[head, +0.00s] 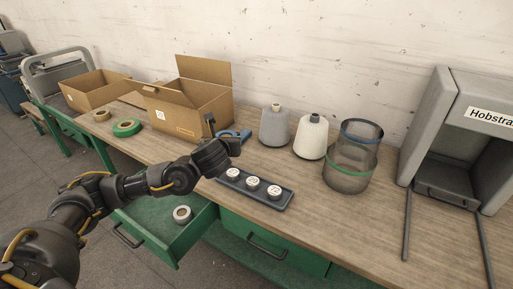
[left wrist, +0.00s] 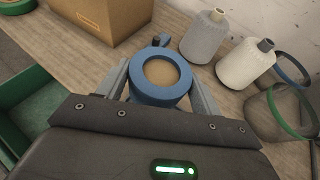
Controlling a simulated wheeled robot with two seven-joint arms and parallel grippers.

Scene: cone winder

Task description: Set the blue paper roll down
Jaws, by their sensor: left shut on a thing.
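The blue paper roll (left wrist: 158,96) with a tan core sits between the two fingers of my left gripper (left wrist: 162,84) in the left wrist view. The gripper is shut on it. In the head view my left gripper (head: 217,152) is over the workbench (head: 371,222), left of the grey tray. Some blue shows just beyond it there, and I cannot tell how much of that is the roll. The gap between roll and bench top is hard to judge. My right gripper is not in view.
A tray (head: 273,193) with several white-topped pieces lies close to the gripper. Behind stand a grey cone (head: 275,128), a cream cone (head: 311,138) and a clear cylinder (head: 350,160). An open cardboard box (head: 185,113) stands left. A green drawer (head: 155,237) is open below.

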